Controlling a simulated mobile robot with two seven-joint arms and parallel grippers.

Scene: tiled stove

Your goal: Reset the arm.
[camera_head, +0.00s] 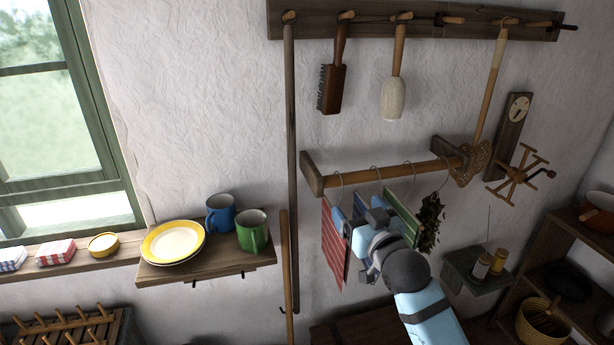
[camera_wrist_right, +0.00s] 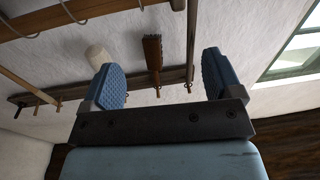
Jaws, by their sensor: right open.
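My right arm comes in from the lower right in the head view, and its gripper (camera_head: 357,222) is raised in front of the hanging cloths. In the right wrist view its two blue finger pads (camera_wrist_right: 160,82) stand wide apart with nothing between them. A red cloth (camera_head: 333,243) hangs just left of the gripper and a green cloth (camera_head: 402,216) hangs just right of it, both from hooks on a wooden rail (camera_head: 395,173). I cannot tell whether the gripper touches the cloths. My left gripper does not show.
A wall shelf (camera_head: 205,262) holds stacked plates (camera_head: 173,242), a blue mug (camera_head: 220,214) and a green mug (camera_head: 252,231). A brush (camera_head: 331,88) and other tools hang from the upper peg board (camera_head: 415,20). A small shelf with spools (camera_head: 481,266) is right of the arm.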

